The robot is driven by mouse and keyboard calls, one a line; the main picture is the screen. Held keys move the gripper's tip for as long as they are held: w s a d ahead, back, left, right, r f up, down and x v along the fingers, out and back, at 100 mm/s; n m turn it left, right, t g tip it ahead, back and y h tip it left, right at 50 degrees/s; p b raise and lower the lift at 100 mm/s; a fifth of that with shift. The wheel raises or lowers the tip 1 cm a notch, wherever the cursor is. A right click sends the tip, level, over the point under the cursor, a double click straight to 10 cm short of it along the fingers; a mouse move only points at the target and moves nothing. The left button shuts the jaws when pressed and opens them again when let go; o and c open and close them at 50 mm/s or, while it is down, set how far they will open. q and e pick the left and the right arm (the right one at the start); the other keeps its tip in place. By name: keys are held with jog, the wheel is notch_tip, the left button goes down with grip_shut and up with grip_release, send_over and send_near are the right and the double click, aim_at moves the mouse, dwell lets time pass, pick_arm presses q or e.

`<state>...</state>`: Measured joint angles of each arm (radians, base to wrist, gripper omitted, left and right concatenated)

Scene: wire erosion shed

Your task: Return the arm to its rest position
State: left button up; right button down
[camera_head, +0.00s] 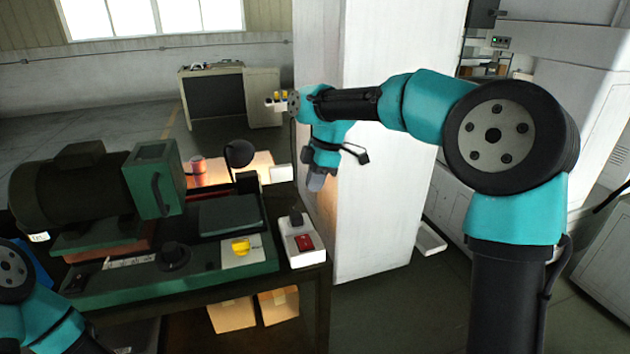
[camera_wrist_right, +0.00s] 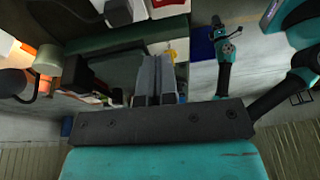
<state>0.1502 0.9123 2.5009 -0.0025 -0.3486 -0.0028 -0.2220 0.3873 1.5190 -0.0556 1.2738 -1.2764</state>
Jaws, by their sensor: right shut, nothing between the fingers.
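My right arm reaches in from the right, across the front of a white column. Its gripper (camera_head: 316,182) points down just right of the bench's right end, above and behind the white switch box. In the right wrist view the two grey fingers (camera_wrist_right: 154,78) lie together, shut and empty. My left arm shows only as teal and black links at the lower left of the head view; its gripper is not seen there.
A green machine (camera_head: 150,185) fills the bench. A yellow piece (camera_head: 240,246) and a white switch box with a red button (camera_head: 303,243) are near the right end. A black lamp (camera_head: 239,153) stands behind. The white column (camera_head: 385,200) is close to my right arm.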

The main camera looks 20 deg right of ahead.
jog(key=shift+r, duration=0.15)
dwell(0.3)
jog(key=s+d+f+m, duration=0.2)
jog(key=d+f+m, duration=0.15)
jog(key=f, duration=0.55)
jog(key=s+d+f+m, duration=0.2)
jog(key=f+m, duration=0.2)
jog(key=f, duration=0.6)
jog(key=s+d+f+m, duration=0.2)
jog(key=d+f+m, duration=0.15)
jog(key=f, duration=0.55)
jog(key=s+a+f+m, duration=0.4)
jog(key=s+f, duration=0.5)
jog(key=f, duration=0.1)
jog(key=s+a+f+m+t, duration=0.1)
jog(key=s+a+f+m, duration=0.3)
jog(key=s+f, duration=0.5)
jog(key=shift+x, duration=0.85)
